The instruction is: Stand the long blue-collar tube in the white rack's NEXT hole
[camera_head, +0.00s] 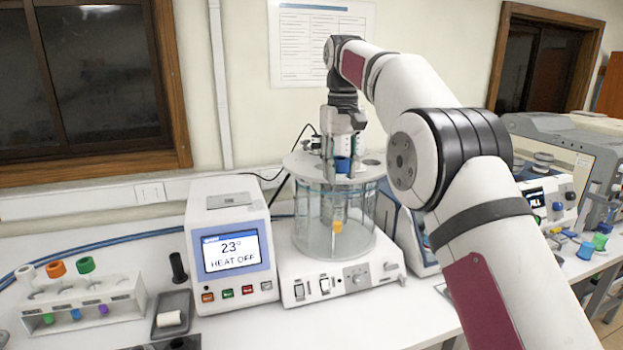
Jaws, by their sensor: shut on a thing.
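The long tube with the blue collar (342,164) is upright at the lid of the round glass bath (310,222). Its lower part seems to hang inside the glass, above a yellow piece (337,227) that may be its lower end. My gripper (342,152) points down over the lid and is shut on the tube just above the collar. The fingertips are small and partly merge with the tube. The white rack (124,297) stands at the far left of the bench. White, orange and green caps show along its top, and green, blue and purple ends show lower down.
A heater unit (203,252) with a screen reading 23° and HEAT OFF stands between rack and bath. A dark tray with a white roll (169,318) lies beside the rack. Instruments (550,200) and coloured caps (585,250) are at right. My arm hides part of the bench.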

